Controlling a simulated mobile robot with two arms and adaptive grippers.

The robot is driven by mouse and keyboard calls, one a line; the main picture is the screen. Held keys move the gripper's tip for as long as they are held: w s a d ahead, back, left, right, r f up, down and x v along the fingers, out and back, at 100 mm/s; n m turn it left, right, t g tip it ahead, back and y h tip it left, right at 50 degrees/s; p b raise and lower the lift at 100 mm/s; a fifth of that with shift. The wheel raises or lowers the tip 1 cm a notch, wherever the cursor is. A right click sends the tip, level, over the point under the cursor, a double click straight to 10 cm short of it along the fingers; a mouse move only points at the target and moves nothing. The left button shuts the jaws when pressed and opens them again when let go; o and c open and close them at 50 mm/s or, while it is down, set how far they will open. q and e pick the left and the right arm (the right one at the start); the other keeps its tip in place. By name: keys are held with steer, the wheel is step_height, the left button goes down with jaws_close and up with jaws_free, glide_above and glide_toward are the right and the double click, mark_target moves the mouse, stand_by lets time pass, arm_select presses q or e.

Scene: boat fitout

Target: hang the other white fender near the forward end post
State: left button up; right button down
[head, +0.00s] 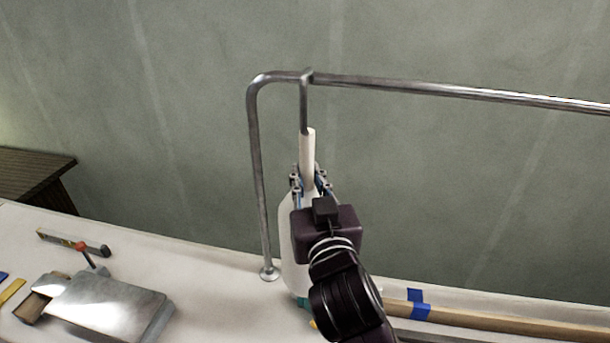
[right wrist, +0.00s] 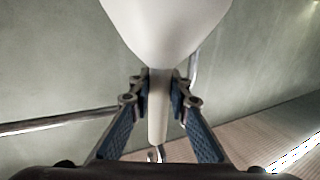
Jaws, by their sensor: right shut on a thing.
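The white fender (head: 287,245) hangs upright beside the end post (head: 257,180) of the metal rail (head: 420,88). My right gripper (head: 309,182) is shut on its narrow white neck (head: 308,148). A grey metal hook (head: 304,105) rises from the neck to the rail, close to the bend. I cannot tell whether the hook rests on the rail. In the right wrist view the fender body (right wrist: 165,25) is at the top, with the neck (right wrist: 158,110) between the fingers (right wrist: 158,95). My arm hides part of the fender. My left gripper is out of view.
A metal box (head: 105,305), a level (head: 65,241) and a red-topped tool (head: 88,254) lie at left on the pale surface (head: 205,265). A wooden pole (head: 480,318) with blue tape lies at right. The post's round foot (head: 269,273) stands near the surface's back edge.

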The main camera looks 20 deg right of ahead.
steer(key=shift+w+d+r+b, duration=0.1)
steer(key=shift+w+d+b, duration=0.25)
steer(key=shift+d+b, duration=0.1)
steer(key=shift+w+d, duration=0.15)
steer(key=shift+w, duration=0.15)
steer(key=shift+w+d, duration=0.4)
steer(key=shift+w, duration=0.3)
steer(key=shift+w+d+r, duration=0.1)
steer(key=shift+w+d, duration=0.45)
steer(key=shift+w, duration=0.05)
steer(key=w+d+f+b, duration=0.3)
steer(key=w+d, duration=0.3)
steer(key=w, duration=0.2)
steer(key=shift+f+b, duration=0.15)
steer(key=shift+b, duration=0.15)
steer(key=shift+w+d, duration=0.1)
